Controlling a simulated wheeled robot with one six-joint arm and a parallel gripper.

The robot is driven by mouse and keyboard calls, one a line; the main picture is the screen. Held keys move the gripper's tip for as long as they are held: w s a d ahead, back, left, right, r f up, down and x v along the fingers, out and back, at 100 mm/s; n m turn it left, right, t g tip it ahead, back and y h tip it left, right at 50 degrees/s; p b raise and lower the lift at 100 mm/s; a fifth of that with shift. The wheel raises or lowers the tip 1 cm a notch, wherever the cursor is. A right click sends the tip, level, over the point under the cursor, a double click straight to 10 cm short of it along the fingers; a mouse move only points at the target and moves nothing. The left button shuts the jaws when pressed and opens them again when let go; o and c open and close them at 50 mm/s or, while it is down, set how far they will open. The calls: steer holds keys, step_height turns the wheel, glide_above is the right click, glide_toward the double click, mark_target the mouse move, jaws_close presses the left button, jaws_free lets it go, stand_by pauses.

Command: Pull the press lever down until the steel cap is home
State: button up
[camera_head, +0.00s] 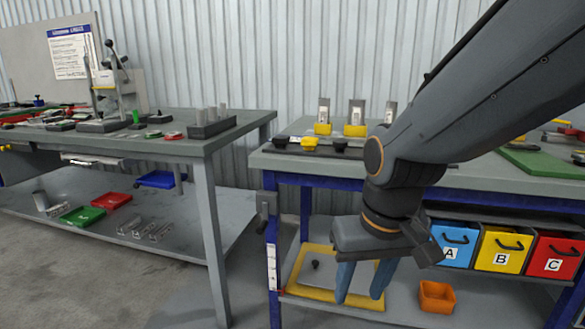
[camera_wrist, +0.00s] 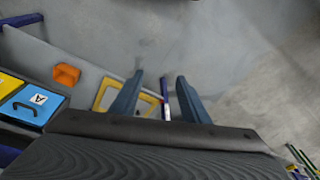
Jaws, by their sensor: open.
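A grey bench press (camera_head: 108,90) stands on the left table, far to the left of my gripper. Dark rods with knobs rise from its top; one of them, a dark arm with a round knob (camera_head: 109,43), may be the press lever, pointing up. I cannot make out the steel cap; the working area of the press is too small to tell. My gripper (camera_head: 360,295) hangs pointing down in front of the right bench, below its top, with blue fingers apart and nothing between them. In the wrist view, the open fingers (camera_wrist: 160,80) show over the floor and lower shelf.
The left table (camera_head: 175,150) carries small parts and a dark tray with grey cylinders (camera_head: 212,128). A floor gap separates it from the right bench (camera_head: 450,178).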

steer(key=s+a+f+n+g, duration=0.1)
steer(key=s+a+n+g, duration=0.1)
steer(key=s, duration=0.5)
steer(key=d+r+m+p, duration=0.3)
steer(key=d+r+p, duration=0.6)
steer(key=p, duration=0.9)
steer(key=shift+d+r+m+h, duration=0.2)
steer(key=shift+r+m+h, duration=0.15)
steer(key=shift+r, duration=0.35)
steer(key=shift+w+d+r, duration=0.1)
steer(key=shift+d, duration=0.05)
steer(key=shift+c, duration=0.3)
steer(key=shift+d, duration=0.1)
jaws_close()
